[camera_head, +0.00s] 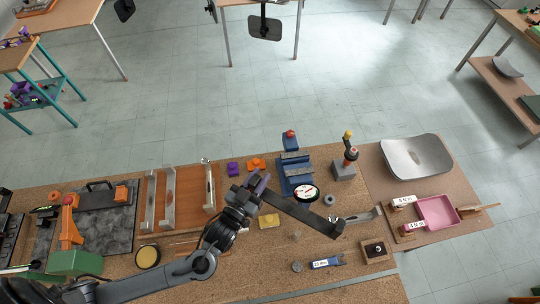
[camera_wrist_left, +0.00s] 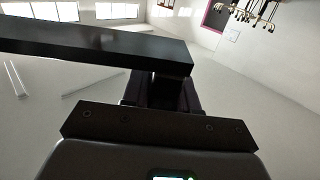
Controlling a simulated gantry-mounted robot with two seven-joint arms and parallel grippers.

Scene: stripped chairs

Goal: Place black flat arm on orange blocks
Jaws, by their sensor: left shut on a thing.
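The black flat arm (camera_head: 303,213) is a long dark bar. My left gripper (camera_head: 258,188) is shut on it near its upper-left end, and the bar slants down to the right above the bench. In the left wrist view the black flat arm (camera_wrist_left: 95,45) crosses the top of the picture, with its right end at the gripper's fingers (camera_wrist_left: 165,92). Small orange blocks (camera_head: 256,163) lie at the bench's back edge, up and right of the gripper. Another orange piece (camera_head: 121,193) sits on the dark plate at left. My right gripper is not in view.
A blue vise (camera_head: 296,176), a round dial (camera_head: 306,193) and a joystick-like tool (camera_head: 350,155) stand near the bar. A purple block (camera_head: 233,168) is beside the orange blocks. A grey seat shell (camera_head: 416,157) and pink tray (camera_head: 437,211) are right.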

